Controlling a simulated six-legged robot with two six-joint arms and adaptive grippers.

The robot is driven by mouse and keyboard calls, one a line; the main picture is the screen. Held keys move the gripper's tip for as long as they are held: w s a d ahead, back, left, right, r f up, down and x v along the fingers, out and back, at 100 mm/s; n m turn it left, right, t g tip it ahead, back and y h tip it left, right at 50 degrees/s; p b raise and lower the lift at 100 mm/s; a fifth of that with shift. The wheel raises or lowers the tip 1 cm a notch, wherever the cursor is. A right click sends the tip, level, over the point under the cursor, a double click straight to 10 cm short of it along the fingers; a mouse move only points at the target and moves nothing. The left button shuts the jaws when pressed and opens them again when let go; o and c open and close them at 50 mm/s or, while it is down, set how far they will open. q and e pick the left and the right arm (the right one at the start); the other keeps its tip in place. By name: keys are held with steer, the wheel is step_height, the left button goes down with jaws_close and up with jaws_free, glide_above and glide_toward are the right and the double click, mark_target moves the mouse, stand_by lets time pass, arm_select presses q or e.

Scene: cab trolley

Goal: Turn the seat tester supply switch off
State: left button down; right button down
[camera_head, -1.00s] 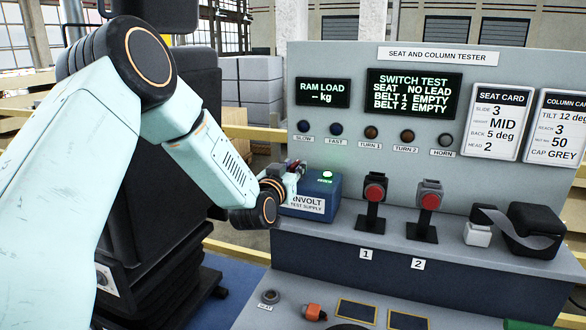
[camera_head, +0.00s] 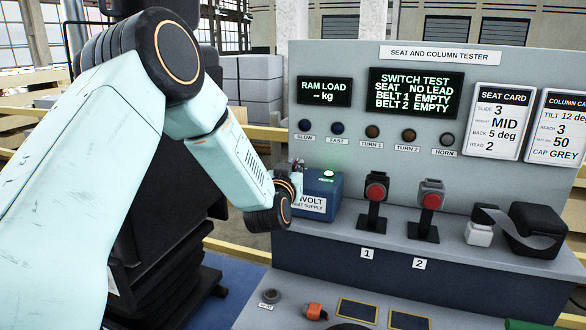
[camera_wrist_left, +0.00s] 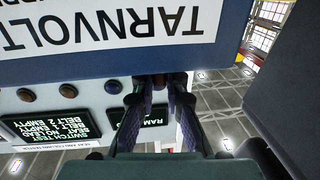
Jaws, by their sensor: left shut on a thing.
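The seat tester supply is a blue box (camera_head: 321,185) on the left end of the bench ledge, with a white label and a lit green lamp (camera_head: 328,173) on top. My left gripper (camera_head: 297,166) is at the box's upper left edge. In the left wrist view, which is upside down, the fingers (camera_wrist_left: 160,84) are closed together at the top edge of the supply box (camera_wrist_left: 110,65), on a small dark part that looks like the supply switch (camera_wrist_left: 158,78). The fingers mostly hide this part, so its position is unclear. My right gripper is out of view.
The tester panel (camera_head: 345,120) stands behind the box; its screen reads "SEAT NO LEAD". Two red-topped buckle stands (camera_head: 375,192) are right of the box, and a black belt block (camera_head: 538,228) lies further right. A black seat (camera_head: 165,200) is at the left.

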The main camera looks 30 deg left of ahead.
arm_select(q)
steer(key=y, duration=0.1)
steer(key=n+g+y, duration=0.1)
steer(key=n+y, duration=0.1)
steer(key=shift+w+d+r, duration=0.2)
steer(key=shift+w+d, duration=0.05)
steer(key=shift+d, duration=0.15)
steer(key=n+g+y, duration=0.1)
steer(key=y, duration=0.1)
steer(key=n+g+y+p, duration=0.1)
steer(key=n+g, duration=0.1)
steer(key=shift+w+d+y, duration=0.2)
steer(key=shift+y, duration=0.2)
steer(key=n+g+y, duration=0.1)
steer(key=g, duration=0.1)
steer(key=n+g+y, duration=0.1)
steer(key=n+g, duration=0.1)
steer(key=shift+w+d+y, duration=0.1)
steer(key=shift+w+y, duration=0.1)
steer(key=shift+y, duration=0.2)
steer(key=shift+n+g, duration=0.4)
steer(key=shift+g, duration=0.2)
steer(key=shift+w+r+n+y, duration=0.1)
steer(key=shift+n+y, duration=0.2)
steer(key=c, duration=1.7)
jaws_free()
steer(key=o, duration=0.3)
steer(key=shift+g, duration=0.4)
steer(key=shift+f, duration=0.2)
steer(key=shift+d, duration=0.1)
